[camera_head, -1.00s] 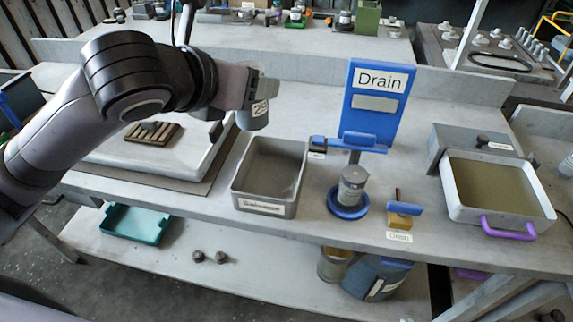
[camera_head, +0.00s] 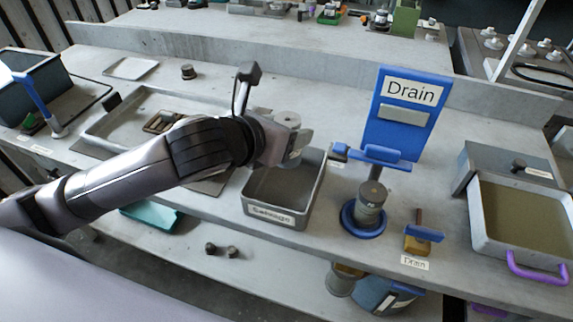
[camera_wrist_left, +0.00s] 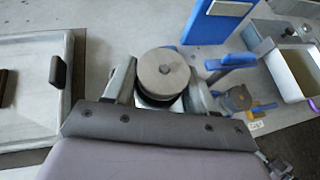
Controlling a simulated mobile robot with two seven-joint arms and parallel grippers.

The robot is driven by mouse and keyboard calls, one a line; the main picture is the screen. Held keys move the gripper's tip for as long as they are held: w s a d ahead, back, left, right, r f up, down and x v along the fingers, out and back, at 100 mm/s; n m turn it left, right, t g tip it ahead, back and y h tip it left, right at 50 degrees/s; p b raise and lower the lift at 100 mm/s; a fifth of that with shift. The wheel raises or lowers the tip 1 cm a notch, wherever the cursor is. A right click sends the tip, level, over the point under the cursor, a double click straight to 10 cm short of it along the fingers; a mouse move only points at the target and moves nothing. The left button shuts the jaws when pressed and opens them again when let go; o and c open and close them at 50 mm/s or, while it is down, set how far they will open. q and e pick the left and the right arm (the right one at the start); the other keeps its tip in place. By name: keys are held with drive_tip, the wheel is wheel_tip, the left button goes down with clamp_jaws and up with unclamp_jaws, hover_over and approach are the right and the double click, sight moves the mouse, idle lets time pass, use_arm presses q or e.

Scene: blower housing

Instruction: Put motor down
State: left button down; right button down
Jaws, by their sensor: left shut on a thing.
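The motor (camera_head: 287,119) is a grey cylinder with a round top. It is held upright at the back left of the grey bin labelled Salvage (camera_head: 262,205), near its rim; its lower part is partly hidden by my gripper. My left gripper (camera_head: 294,142) is shut on it. My right gripper is not in view.
A blue Drain stand (camera_head: 408,112) with another grey cylinder (camera_head: 371,200) on a blue round base is to the right. A yellow block with a blue handle (camera_head: 420,240) and a tray with purple handle (camera_head: 525,217) lie further right. A shallow tray (camera_head: 100,128) is left.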

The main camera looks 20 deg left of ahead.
use_arm(q)
wheel_tip(320, 180, down, 9)
drive_tip(key=shift+r, duration=0.1)
idle(0.3)
drive_tip(key=shift+c, duration=1.6)
unclamp_jaws()
drive_tip(key=shift+f, duration=0.2)
